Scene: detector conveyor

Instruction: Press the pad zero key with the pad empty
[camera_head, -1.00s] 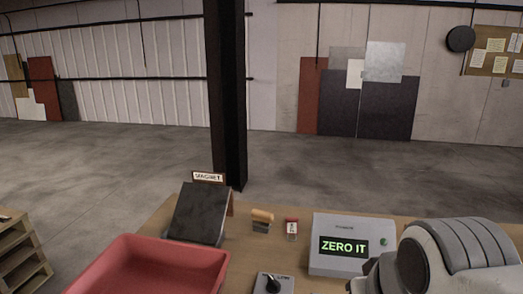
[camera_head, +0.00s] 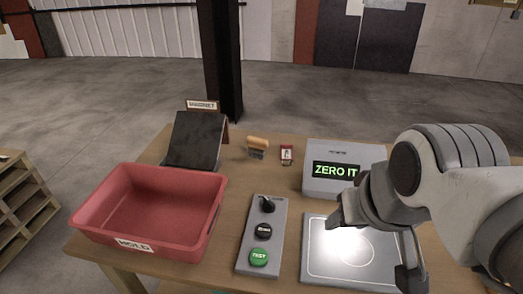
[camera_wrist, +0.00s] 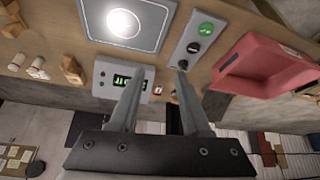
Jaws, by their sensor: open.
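The display box (camera_head: 321,182) stands at the back of the table and reads "ZERO IT". Part of its right side is hidden by my arm in the head view; the box also shows upside down in the wrist view (camera_wrist: 118,94). The flat pad (camera_head: 318,268), marked with a circle, lies in front of it, with bright glare and nothing seen on it. Left of the pad, a grey panel (camera_head: 248,250) carries a knob, a black button (camera_head: 264,231) and a green TEST button (camera_head: 259,257). My gripper (camera_wrist: 158,78) is open and empty, above the pad area.
A red HOLD bin (camera_head: 150,244) stands on the left of the table. Behind it is a dark sloped MAGNET plate (camera_head: 195,140). A wooden-topped block (camera_head: 258,147) and a small red-and-white item (camera_head: 287,155) stand left of the display box. Wooden shelving (camera_head: 20,205) is at far left.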

